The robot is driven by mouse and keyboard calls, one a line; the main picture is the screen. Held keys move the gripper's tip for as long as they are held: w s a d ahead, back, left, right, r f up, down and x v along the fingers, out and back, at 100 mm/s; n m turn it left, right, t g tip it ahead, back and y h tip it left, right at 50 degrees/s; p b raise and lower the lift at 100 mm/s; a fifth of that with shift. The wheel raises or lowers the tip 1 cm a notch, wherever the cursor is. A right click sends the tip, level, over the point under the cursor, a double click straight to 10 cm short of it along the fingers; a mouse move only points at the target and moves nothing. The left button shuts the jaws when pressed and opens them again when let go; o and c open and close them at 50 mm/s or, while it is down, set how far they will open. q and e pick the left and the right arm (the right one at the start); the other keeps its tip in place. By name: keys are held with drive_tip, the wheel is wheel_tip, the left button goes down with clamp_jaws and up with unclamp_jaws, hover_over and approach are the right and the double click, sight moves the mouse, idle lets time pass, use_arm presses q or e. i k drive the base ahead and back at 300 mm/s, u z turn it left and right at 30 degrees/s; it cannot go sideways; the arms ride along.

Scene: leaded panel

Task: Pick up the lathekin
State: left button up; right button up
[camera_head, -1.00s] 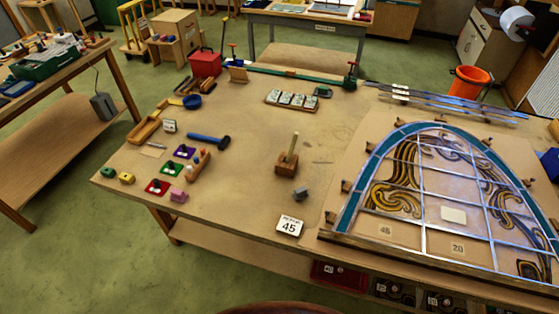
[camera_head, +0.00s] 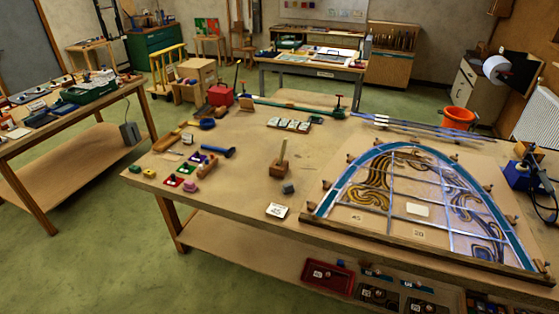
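A pale wooden stick (camera_head: 283,150), which looks like the lathekin, stands nearly upright in a small brown wooden block (camera_head: 278,170) on the large workbench (camera_head: 240,188). Its lower end is hidden in the block. Neither of my grippers is in view, so nothing of mine is seen near the stick.
A small grey block (camera_head: 289,189) and a white number card (camera_head: 277,211) lie in front of the wooden block. The leaded panel (camera_head: 417,209) fills the bench's right side. Bare bench surrounds the wooden block.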

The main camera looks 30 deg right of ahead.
sight(285, 141)
drive_tip(key=z, duration=0.6)
drive_tip(key=i, duration=0.6)
drive_tip(key=z, duration=0.65)
drive_tip(key=i, duration=0.65)
drive_tip(key=u, duration=0.1)
